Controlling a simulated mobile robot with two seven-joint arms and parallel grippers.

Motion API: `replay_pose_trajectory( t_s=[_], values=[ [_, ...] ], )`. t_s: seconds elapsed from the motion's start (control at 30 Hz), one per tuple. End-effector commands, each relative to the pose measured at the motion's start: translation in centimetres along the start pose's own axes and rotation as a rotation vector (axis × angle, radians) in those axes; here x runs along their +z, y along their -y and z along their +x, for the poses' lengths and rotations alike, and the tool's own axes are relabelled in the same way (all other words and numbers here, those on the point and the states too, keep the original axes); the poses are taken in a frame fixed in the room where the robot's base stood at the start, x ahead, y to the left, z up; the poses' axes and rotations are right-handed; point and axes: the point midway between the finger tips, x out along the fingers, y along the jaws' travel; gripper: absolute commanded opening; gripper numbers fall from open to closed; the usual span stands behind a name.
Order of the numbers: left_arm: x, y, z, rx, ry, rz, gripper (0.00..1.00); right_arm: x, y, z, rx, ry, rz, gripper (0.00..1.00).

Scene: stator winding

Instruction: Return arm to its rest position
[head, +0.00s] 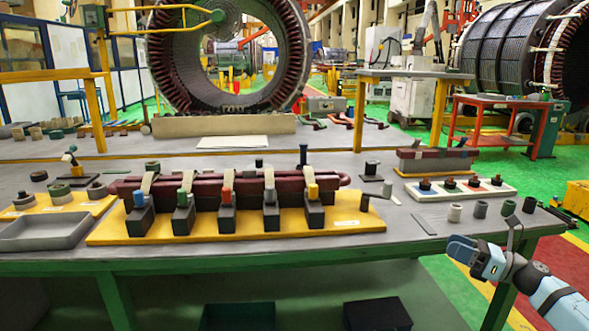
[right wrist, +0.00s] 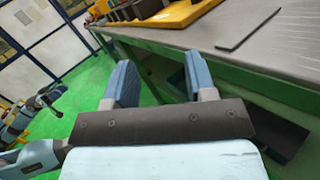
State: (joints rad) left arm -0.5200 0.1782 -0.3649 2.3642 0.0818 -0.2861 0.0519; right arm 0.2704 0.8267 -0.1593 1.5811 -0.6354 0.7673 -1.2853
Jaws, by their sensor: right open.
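My right gripper (head: 466,251) is at the lower right in the head view, off the front edge of the workbench (head: 300,252). In the right wrist view its two blue fingers (right wrist: 160,82) stand apart with nothing between them. The bench (right wrist: 280,55) runs along the right of that view, and the gripper is apart from it. My left gripper does not show in the head view.
A yellow fixture board (head: 340,224) with clamps holding a dark red coil (head: 208,190) stands mid-bench. A grey tray (head: 45,232) is at left. A white strip (head: 500,190) with several dark knobs is at right. Green floor is open beyond the bench's right end.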

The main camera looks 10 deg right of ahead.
Motion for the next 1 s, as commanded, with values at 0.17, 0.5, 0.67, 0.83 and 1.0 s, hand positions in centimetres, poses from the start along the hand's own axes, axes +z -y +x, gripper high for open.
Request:
replay_pose_trajectory(
  t_s=[0.17, 0.5, 0.67, 0.83, 1.0],
  values=[
    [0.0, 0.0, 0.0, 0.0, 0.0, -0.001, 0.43, -9.2, -8.3, 3.7, -0.021, 0.163, 0.631, 0.51],
    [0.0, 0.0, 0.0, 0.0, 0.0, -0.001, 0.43, -19.3, -26.6, 5.5, -0.11, 0.518, 2.105, 0.51],
    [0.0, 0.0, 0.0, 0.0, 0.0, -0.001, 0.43, -20.3, -32.2, 5.2, -0.14, 0.643, 2.57, 0.51],
    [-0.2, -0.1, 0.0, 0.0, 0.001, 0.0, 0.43, -20.0, -37.1, 4.6, -0.165, 0.769, 2.987, 0.51],
    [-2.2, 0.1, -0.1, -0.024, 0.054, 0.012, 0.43, -18.2, -36.6, 4.8, -0.246, 0.792, 2.936, 0.51]
  ],
)
